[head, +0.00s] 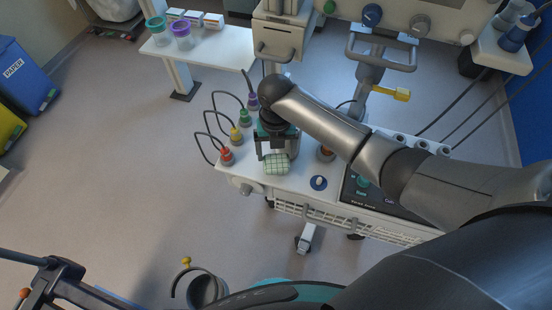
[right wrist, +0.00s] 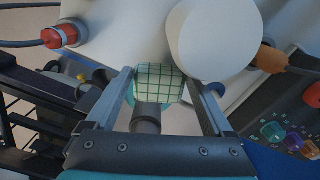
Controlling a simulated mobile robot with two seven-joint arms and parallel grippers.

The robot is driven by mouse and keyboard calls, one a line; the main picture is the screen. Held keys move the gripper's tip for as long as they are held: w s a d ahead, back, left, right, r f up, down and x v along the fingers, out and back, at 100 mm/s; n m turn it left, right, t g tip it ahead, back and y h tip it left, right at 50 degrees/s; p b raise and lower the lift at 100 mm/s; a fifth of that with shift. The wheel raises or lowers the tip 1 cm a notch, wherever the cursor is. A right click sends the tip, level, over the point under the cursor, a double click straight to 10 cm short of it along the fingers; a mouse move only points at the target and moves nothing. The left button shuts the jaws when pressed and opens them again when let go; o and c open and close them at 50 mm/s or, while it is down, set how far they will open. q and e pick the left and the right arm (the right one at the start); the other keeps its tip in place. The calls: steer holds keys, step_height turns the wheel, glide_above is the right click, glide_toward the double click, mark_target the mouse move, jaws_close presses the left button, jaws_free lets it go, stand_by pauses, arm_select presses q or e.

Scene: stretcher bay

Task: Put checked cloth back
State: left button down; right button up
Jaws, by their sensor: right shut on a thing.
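The checked cloth (head: 276,164), pale green with dark grid lines, is a small folded bundle at the front left of the white machine top (head: 300,187). My right gripper (head: 275,152) points down over it, with its fingers on either side. In the right wrist view the cloth (right wrist: 158,82) sits between the two fingertips of the right gripper (right wrist: 162,84), which is shut on it. I cannot tell whether the cloth touches the top beneath it. My left gripper is not in view.
Red (head: 226,156), yellow (head: 236,135), green and purple plugs with black cables line the machine's left edge. A side shelf (head: 215,52) holds cups and boxes.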

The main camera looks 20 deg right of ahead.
mark_target(276, 156)
steer(key=shift+f+b, duration=0.3)
steer(key=shift+f, duration=1.5)
steer(key=o, duration=0.9)
steer(key=shift+f, duration=0.1)
step_height(276, 156, up, 12)
steer(key=shift+r+p, duration=0.15)
steer(key=shift+p, duration=0.8)
steer(key=shift+s, duration=0.15)
